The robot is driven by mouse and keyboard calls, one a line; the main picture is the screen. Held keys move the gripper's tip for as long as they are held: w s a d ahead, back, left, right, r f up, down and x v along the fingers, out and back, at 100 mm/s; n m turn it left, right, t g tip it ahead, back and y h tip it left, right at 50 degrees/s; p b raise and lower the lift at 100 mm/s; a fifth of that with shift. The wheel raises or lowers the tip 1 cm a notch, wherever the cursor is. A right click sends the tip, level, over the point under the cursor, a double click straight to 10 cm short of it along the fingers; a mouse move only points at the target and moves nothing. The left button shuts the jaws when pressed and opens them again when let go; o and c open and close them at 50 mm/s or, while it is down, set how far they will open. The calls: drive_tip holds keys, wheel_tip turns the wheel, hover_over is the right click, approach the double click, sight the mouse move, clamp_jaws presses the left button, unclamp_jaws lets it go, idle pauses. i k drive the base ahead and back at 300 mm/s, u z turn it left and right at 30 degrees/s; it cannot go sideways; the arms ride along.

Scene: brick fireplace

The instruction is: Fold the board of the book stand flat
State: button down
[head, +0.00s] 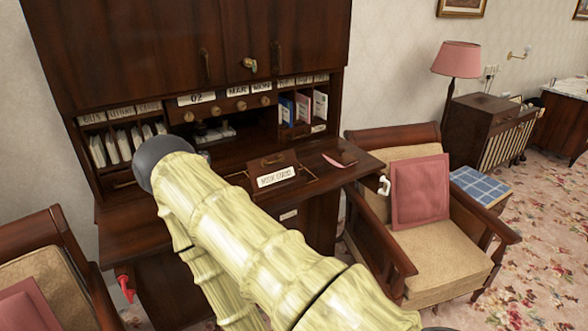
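The book stand's dark wooden board (272,171) stands tilted up on the desk's writing surface, right of my arm. It has a white label reading "BOOK STAND" (276,177) on its front and a small brass fitting near its top. Thin brass-coloured pieces show on the desk at both sides of it. My pale, bamboo-like arm crosses the lower middle and bends at a dark rounded joint (160,150) left of the board. The arm's links cover part of the desk left of and in front of the stand. I see no gripper fingers in the head view.
A pink, pen-like item (340,161) lies right of the stand. White (384,185) and red (125,288) handle-like parts stick out at the desk's sides. Armchairs stand at right (440,246) and left (48,262). Pigeonholes with papers (124,142) and books line the desk's back.

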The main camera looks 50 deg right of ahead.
sight(268, 172)
drive_tip(key=z, duration=0.35)
drive_tip(key=i, duration=0.45)
drive_tip(key=z, duration=2.05)
drive_tip(key=k, duration=0.65)
drive_tip(key=u, duration=0.65)
